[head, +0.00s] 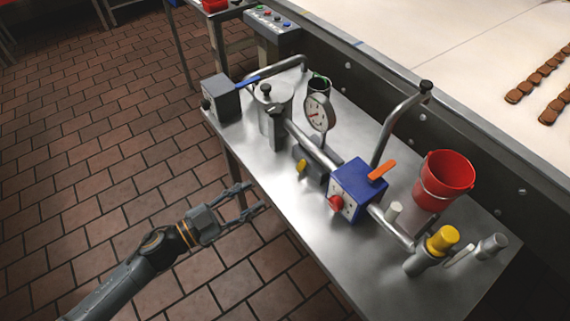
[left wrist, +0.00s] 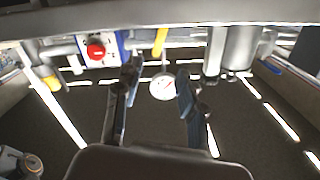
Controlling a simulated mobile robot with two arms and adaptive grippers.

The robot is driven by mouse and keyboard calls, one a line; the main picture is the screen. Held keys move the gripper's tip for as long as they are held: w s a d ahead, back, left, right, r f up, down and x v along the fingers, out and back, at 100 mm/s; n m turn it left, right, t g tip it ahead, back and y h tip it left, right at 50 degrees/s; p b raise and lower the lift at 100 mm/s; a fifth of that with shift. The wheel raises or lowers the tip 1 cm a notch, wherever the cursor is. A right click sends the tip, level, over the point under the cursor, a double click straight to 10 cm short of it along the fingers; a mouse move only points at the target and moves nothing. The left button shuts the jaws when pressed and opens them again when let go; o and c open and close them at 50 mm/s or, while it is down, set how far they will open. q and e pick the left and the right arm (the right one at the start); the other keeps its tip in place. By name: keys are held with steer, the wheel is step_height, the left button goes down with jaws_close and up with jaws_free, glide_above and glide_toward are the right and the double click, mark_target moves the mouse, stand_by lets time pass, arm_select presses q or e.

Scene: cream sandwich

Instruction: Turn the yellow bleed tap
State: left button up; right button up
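The yellow bleed tap (head: 301,166) is a small yellow lever on a dark body below the pipe, between the dial gauge (head: 319,112) and the blue box (head: 358,188). In the left wrist view, which looks upside down, the tap (left wrist: 160,40) hangs near the top, above the gauge and between the fingertips. My left gripper (head: 250,198) is open and empty, off the near edge of the metal table. It is left of the tap and apart from it. Both fingers also show in the left wrist view (left wrist: 156,78). My right gripper is not in view.
The blue box carries a red knob (head: 336,202) and an orange lever (head: 382,170). A grey box with a blue lever (head: 247,83), a red bucket (head: 446,180) and a yellow-capped cylinder (head: 443,239) stand on the metal table (head: 285,205). Tiled floor is clear left of it.

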arm_select(q)
steer(key=p, duration=0.1)
glide_toward(300, 167)
steer(key=shift+w+d+r, duration=0.2)
steer(key=shift+w+d, duration=0.05)
steer(key=shift+d, duration=0.1)
steer(key=x, duration=0.6)
steer(key=shift+f, duration=0.1)
steer(key=shift+w+d, duration=0.35)
steer(key=shift+d, duration=0.2)
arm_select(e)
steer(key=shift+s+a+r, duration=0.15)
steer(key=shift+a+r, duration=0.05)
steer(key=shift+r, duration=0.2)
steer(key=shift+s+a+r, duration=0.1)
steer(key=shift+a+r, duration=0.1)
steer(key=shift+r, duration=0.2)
arm_select(q)
jaws_close()
